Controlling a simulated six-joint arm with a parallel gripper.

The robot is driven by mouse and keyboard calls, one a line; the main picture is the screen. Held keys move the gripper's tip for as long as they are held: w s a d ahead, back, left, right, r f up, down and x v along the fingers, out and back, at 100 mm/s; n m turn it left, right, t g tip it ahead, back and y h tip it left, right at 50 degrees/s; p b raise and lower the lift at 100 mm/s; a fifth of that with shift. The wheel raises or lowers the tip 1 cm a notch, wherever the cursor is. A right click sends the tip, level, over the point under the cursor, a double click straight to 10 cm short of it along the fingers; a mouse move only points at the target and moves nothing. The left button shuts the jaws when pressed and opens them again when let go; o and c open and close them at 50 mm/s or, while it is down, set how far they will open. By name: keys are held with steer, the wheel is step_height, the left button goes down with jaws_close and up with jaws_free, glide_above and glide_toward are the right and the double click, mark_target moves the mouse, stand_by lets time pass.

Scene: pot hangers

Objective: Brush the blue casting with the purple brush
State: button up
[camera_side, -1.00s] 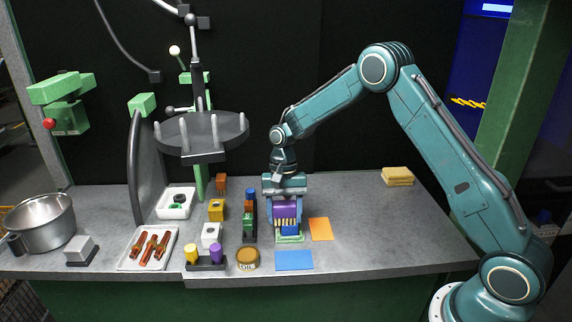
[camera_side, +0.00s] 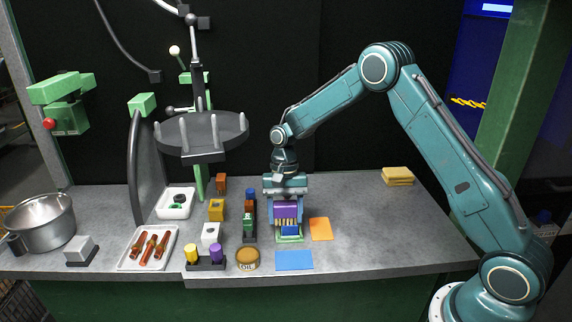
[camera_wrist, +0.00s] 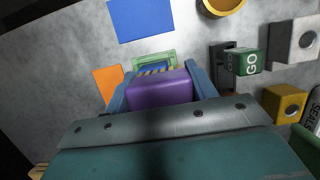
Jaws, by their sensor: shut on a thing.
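My gripper (camera_side: 286,211) points down and is shut on the purple brush (camera_side: 286,208), with a blue finger on each side of it. The wrist view also shows the purple brush (camera_wrist: 160,88) between the fingers. Its pale bristles face down. The blue casting (camera_side: 290,231) sits on a green-edged base (camera_side: 289,240) directly below the brush. The bristles overlap the casting's upper part in the side view; whether they touch it I cannot tell. In the wrist view the brush hides most of the casting.
A blue card (camera_side: 294,260) lies in front and an orange card (camera_side: 321,229) to the right. To the left are a rack of coloured blocks (camera_side: 249,220), a yellow block (camera_side: 216,210), a white block (camera_side: 211,234) and an oil tin (camera_side: 247,260). The table's right side is mostly clear.

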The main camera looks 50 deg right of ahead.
steer(key=shift+w+a, duration=0.35)
steer(key=shift+w+a+r, duration=0.1)
steer(key=shift+r, duration=4.1)
